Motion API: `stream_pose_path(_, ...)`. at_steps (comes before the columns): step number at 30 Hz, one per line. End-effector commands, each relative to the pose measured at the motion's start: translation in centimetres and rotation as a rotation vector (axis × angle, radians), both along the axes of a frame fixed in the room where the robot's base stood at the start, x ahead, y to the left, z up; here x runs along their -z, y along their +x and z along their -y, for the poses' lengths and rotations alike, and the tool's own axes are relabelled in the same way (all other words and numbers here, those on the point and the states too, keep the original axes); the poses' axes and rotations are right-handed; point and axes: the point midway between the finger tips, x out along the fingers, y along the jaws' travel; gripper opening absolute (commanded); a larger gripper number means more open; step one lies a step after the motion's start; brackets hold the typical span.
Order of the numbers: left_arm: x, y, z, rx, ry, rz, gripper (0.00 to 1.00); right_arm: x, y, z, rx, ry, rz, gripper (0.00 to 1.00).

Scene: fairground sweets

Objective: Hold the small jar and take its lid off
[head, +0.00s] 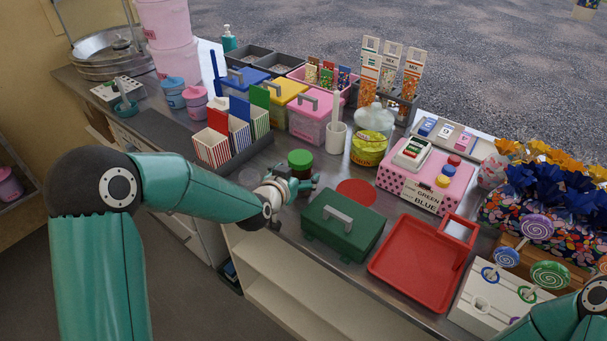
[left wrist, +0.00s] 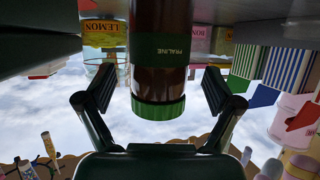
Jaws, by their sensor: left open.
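The small jar (head: 300,170) stands on the counter near its front edge, with a brown body and its green lid (head: 299,157) on. In the left wrist view the jar (left wrist: 158,85) appears upside down, its dark label reads PRALINE, and the green lid (left wrist: 158,108) is at the lower end. My left gripper (head: 305,186) is low at the near side of the jar. It is open, and in the left wrist view its two fingers (left wrist: 160,92) are on either side of the jar with gaps showing. The right gripper does not show, only part of my right arm at lower right.
A round red mat (head: 356,192) lies right of the jar, with a green box (head: 343,226) in front of it. A red tray (head: 412,266) is farther right. Striped bag holders (head: 230,140) stand left, and a white cup (head: 336,138) stands behind.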

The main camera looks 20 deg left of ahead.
Motion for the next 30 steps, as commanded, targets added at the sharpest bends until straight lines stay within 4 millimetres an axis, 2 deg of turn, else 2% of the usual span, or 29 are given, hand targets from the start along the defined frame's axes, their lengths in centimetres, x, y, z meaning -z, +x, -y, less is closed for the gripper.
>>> stream_pose_path(3,0.5,1.5,0.2,0.000,0.000,-0.001,0.91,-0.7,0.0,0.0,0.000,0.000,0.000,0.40)
stream_pose_path(6,0.8,2.1,0.3,0.000,-0.001,-0.001,0.91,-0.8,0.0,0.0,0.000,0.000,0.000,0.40)
stream_pose_path(14,0.9,2.3,0.2,0.000,-0.001,0.000,0.90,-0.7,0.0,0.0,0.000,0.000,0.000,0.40)
stream_pose_path(27,0.9,2.2,0.2,0.000,0.000,0.000,0.16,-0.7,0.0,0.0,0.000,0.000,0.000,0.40)
stream_pose_path(29,0.9,2.2,0.3,0.000,0.000,0.000,0.07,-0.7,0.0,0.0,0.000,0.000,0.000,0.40)
stream_pose_path(30,0.7,2.3,0.2,-0.001,0.000,0.004,0.07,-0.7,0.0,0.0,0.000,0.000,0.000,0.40)
